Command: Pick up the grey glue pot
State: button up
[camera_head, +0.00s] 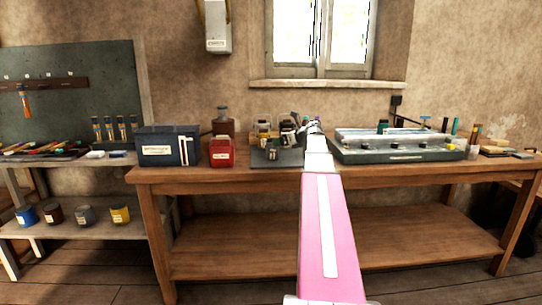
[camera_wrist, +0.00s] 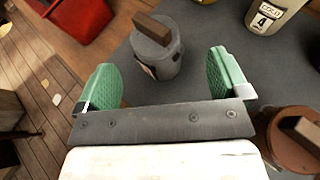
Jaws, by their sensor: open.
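A grey pot (camera_wrist: 158,60) with a brown wooden block on its lid stands upright on a dark grey mat in the wrist view. Part of a pale label shows on its side. My gripper (camera_wrist: 168,80) is open and empty, with its green fingers spread to the left and right of the pot's near side. I see no contact with the pot. In the head view my gripper (camera_head: 313,128) is over the workbench, and small items on the mat (camera_head: 290,160) are partly hidden and too small to tell apart.
A red box (camera_head: 221,152) and a dark blue box (camera_head: 167,147) are to the left. A grey tray (camera_head: 400,150) is to the right. Several tins stand on the lower left shelf (camera_head: 60,230).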

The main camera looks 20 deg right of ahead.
aim_at(272, 151)
jog(key=x, duration=0.7)
jog(key=shift+a+f, duration=0.1)
jog(key=shift+a, duration=0.25)
jog(key=c, duration=1.6)
